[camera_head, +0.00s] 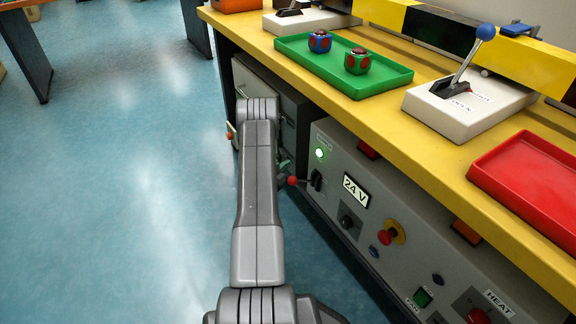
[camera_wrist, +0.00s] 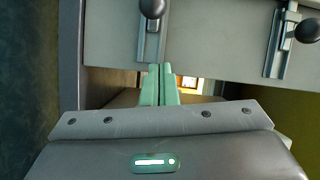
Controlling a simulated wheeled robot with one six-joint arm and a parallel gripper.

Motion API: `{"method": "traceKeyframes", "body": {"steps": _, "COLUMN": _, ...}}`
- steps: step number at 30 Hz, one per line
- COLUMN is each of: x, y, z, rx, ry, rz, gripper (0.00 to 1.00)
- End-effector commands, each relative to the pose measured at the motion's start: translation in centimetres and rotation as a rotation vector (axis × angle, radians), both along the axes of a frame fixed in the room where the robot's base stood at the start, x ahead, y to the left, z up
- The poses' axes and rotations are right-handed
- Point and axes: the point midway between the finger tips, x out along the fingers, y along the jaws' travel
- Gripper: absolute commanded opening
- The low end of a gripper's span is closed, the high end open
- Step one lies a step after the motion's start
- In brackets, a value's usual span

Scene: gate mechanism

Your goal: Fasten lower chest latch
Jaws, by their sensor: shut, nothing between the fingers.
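A grey panel of the chest (camera_wrist: 215,40) fills the top of the wrist view. It carries two metal slide latches with dark ball knobs: one latch (camera_wrist: 151,45) at its middle, the other (camera_wrist: 280,50) at the right. I cannot tell which is the lower one. My gripper (camera_wrist: 158,72) has its pale green fingers together and empty, just below the end of the middle latch. Whether they touch it is unclear. Past the fingers a gap shows a lit interior. In the head view my arm hides much of the grey chest front (camera_head: 258,78) under the bench.
A control panel (camera_head: 400,235) with knobs and buttons is right of my arm. A red ball knob (camera_head: 292,181) is close to the arm. The yellow bench top (camera_head: 400,130) overhangs, carrying a green tray (camera_head: 318,66) and red tray (camera_head: 530,175).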

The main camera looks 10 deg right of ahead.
Motion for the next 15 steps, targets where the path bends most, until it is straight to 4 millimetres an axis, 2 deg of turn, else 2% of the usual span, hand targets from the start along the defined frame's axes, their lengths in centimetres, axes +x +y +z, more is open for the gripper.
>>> {"method": "traceKeyframes", "body": {"steps": 9, "x": -4.1, "y": 4.2, "z": 0.5, "rx": 0.001, "ry": 0.005, "rz": 0.004, "gripper": 0.00}}
{"method": "traceKeyframes", "body": {"steps": 15, "x": -6.2, "y": 6.2, "z": 0.5, "rx": 0.000, "ry": 0.004, "rz": 0.002, "gripper": 0.00}}
